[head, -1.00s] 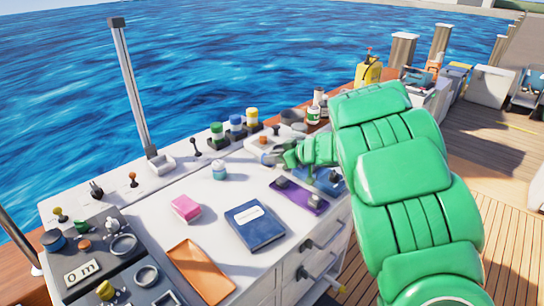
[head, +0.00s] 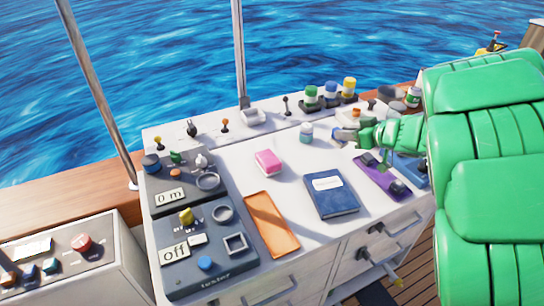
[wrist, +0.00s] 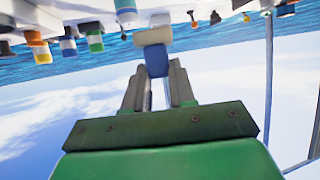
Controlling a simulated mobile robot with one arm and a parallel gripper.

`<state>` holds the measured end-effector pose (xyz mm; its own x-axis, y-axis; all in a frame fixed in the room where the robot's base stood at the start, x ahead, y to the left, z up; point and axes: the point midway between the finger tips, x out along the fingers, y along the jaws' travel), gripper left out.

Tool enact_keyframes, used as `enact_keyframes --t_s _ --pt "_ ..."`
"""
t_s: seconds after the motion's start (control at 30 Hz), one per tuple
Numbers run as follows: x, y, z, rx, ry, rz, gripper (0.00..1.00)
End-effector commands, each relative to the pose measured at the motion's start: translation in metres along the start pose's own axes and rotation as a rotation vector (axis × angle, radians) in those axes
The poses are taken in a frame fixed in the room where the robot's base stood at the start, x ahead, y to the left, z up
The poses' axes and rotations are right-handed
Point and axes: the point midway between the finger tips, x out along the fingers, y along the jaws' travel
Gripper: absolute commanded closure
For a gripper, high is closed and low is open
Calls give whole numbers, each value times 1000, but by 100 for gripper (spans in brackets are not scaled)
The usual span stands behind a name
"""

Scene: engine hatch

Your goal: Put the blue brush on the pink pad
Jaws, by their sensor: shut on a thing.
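The pink pad (head: 268,162) is a small pink block with a pale side, lying on the white counter left of the blue book. My gripper (head: 362,136) is at the counter's far right part, right of the pad and beyond the purple tray. In the wrist view my gripper (wrist: 158,88) is shut on the blue brush (wrist: 156,60), which has a blue body and a pale, tan-topped end. In the head view the brush is small and partly hidden by the fingers. The brush is apart from the pad.
A blue book (head: 331,193), an orange tray (head: 271,224) and a purple tray (head: 382,177) lie on the counter. A small teal-and-white jar (head: 306,132) stands between pad and gripper. Several capped bottles (head: 331,92) stand behind. A dark control panel (head: 205,250) fills the left.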

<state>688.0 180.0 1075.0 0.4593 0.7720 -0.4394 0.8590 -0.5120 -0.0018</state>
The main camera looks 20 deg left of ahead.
Motion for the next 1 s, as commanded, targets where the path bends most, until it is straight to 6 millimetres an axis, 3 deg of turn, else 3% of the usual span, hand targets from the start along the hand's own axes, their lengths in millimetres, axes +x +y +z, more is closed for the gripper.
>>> enact_keyframes --t_s 0.27,0.6,0.8,1.0 --pt "20 -74 -26 -26 -3 -52 100" --pt "29 -156 -47 -53 2 -103 100" --pt "29 -187 -52 -60 4 -121 100" --pt "30 -197 -53 -63 4 -128 100"
